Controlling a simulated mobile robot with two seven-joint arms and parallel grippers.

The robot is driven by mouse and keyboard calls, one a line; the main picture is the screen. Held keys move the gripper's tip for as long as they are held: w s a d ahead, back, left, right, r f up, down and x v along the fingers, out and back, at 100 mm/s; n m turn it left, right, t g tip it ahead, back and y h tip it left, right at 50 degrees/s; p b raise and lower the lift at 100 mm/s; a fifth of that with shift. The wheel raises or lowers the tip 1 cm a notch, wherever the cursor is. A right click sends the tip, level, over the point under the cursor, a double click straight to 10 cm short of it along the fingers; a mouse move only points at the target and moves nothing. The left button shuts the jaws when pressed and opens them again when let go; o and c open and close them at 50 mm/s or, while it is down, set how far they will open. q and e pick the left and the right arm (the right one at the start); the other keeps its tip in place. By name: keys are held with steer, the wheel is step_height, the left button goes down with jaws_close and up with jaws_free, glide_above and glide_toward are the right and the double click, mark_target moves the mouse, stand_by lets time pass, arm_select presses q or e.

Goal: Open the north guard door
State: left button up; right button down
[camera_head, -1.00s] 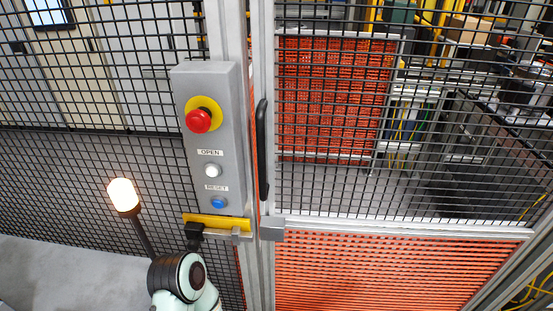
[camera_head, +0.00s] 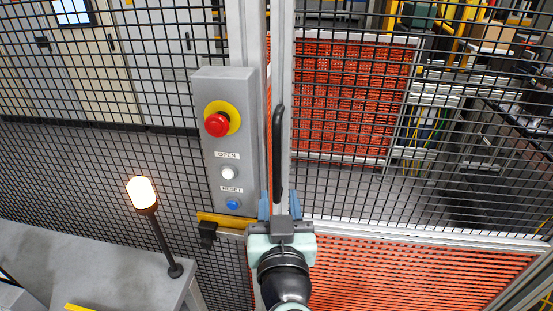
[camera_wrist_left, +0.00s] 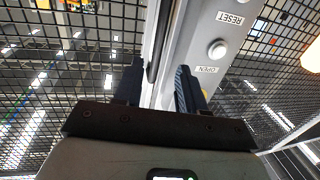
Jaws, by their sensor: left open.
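The guard door (camera_head: 430,234) is a black mesh panel in a grey frame and appears closed beside the post. Its upright black handle (camera_head: 277,150) is on the frame by the control box. My left gripper (camera_head: 279,206) is open at the handle's lower end, its two blue fingers pointing up. In the left wrist view, the dark handle bar (camera_wrist_left: 157,45) runs between the open fingers (camera_wrist_left: 158,85), nearer the left one. I cannot tell whether either finger touches it. My right gripper is not in view.
The grey control box (camera_head: 238,185) left of the handle carries a red stop button (camera_head: 216,125), a white OPEN button (camera_head: 228,173) and a blue RESET button (camera_head: 233,204). A yellow bracket (camera_head: 222,219) sits below. A lit lamp (camera_head: 142,192) stands on a grey table (camera_head: 100,265).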

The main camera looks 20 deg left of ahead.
mark_target(277, 163)
arm_select(q)
steer(key=p+x, duration=0.2)
steer(key=x, duration=1.1)
steer(key=shift+f, duration=0.1)
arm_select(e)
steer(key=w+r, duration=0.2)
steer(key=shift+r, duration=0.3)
arm_select(q)
steer(key=shift+d, duration=0.1)
steer(key=shift+c, duration=0.3)
steer(key=shift+s, duration=0.1)
jaws_close()
